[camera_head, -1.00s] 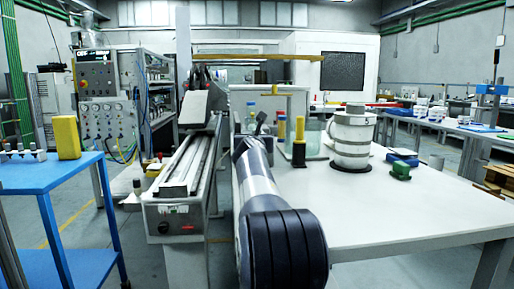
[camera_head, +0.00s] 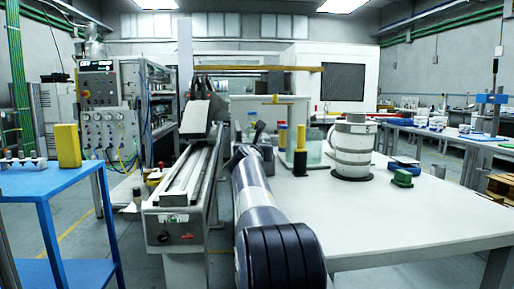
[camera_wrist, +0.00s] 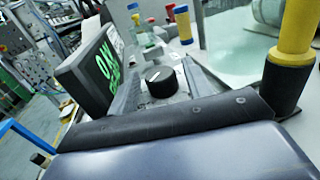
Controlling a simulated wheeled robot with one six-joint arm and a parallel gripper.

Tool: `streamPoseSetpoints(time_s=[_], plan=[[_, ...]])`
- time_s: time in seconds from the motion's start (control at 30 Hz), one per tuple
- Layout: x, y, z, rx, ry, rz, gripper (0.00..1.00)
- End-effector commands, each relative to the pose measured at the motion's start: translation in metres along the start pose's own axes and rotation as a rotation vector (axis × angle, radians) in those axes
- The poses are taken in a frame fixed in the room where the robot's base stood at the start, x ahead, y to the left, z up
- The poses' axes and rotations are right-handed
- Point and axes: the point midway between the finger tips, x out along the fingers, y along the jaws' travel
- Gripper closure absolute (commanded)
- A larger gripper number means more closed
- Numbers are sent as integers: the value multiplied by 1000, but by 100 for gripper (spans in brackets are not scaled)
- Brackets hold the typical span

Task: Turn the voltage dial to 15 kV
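The voltage dial (camera_wrist: 160,82) is a round black knob with a white pointer mark, in the middle of the wrist view. It sits on a grey panel beside a tilted dark display (camera_wrist: 92,68) with green characters, which I cannot read surely. A dark bar and a smooth blue-grey part of mine fill the bottom of the wrist view, apart from the dial in the picture. My gripper (camera_head: 256,136) is at the far end of my arm in the head view, small and dark. Its fingers cannot be made out. The dial is not discernible in the head view.
A yellow-and-black cylinder (camera_wrist: 291,55) stands right of the dial; it also shows in the head view (camera_head: 300,150). Bottles stand behind the dial. A long rail machine (camera_head: 180,185) is left of my arm. The white table (camera_head: 400,220) is clear at front right.

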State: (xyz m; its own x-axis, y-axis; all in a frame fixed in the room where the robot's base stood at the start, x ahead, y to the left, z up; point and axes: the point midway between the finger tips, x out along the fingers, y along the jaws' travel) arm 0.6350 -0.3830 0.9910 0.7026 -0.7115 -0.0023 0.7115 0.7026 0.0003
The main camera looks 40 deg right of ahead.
Motion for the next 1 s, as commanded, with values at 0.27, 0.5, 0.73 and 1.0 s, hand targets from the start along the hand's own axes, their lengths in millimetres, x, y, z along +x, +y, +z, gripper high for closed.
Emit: streamPoseSetpoints(time_s=[0.27, 0.5, 0.73, 1.0], plan=[[0, 1, 1, 0, -2, 4, 46], [1, 1, 5, -2, 2, 45, 46], [2, -1, 6, -3, 3, 136, 46], [2, -4, 7, -4, 1, 220, 46]])
